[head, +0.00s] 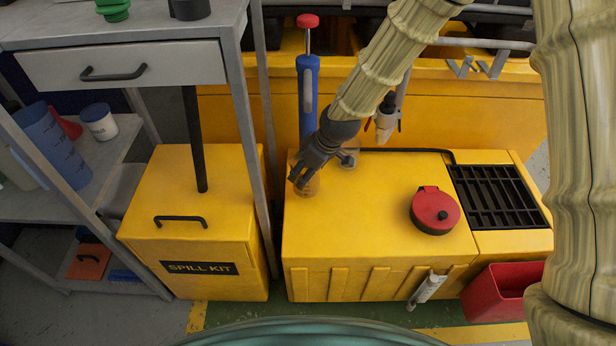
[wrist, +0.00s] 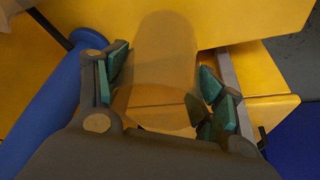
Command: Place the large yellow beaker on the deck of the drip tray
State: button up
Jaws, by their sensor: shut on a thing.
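The large yellow beaker (wrist: 160,75) is see-through amber and sits between the green-padded fingers of my gripper (wrist: 165,95) in the wrist view. My gripper is shut on it. In the head view my gripper (head: 304,176) is at the back left corner of a yellow box (head: 370,235), and the beaker (head: 311,187) shows only partly below the fingers. I cannot tell whether the beaker touches the box top. A black slatted grate (head: 497,196) lies in the box's right end; it looks like the drip tray deck and is bare.
A red cap (head: 435,210) stands up from the box top, between my gripper and the grate. A blue pump (head: 308,95) and a hanging nozzle (head: 386,118) are close to my gripper. A red bin (head: 500,292) is below the grate. The spill kit (head: 195,225) is left.

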jog(key=shift+w+d+f, duration=0.1)
jog(key=shift+w+f, duration=0.1)
jog(key=shift+w, duration=0.65)
notch_tip(320, 180, down, 3)
jog(key=shift+f+b, duration=0.2)
jog(key=shift+b, duration=0.75)
jog(key=shift+r, duration=0.1)
jog(key=o, duration=1)
jog(key=shift+o, duration=0.2)
jog(key=shift+d+r, duration=0.1)
jog(key=shift+r, duration=0.2)
jog(key=p+v, duration=0.3)
jog(key=v, duration=0.8)
jog(key=shift+r+p, duration=0.2)
jog(key=shift+p, duration=0.1)
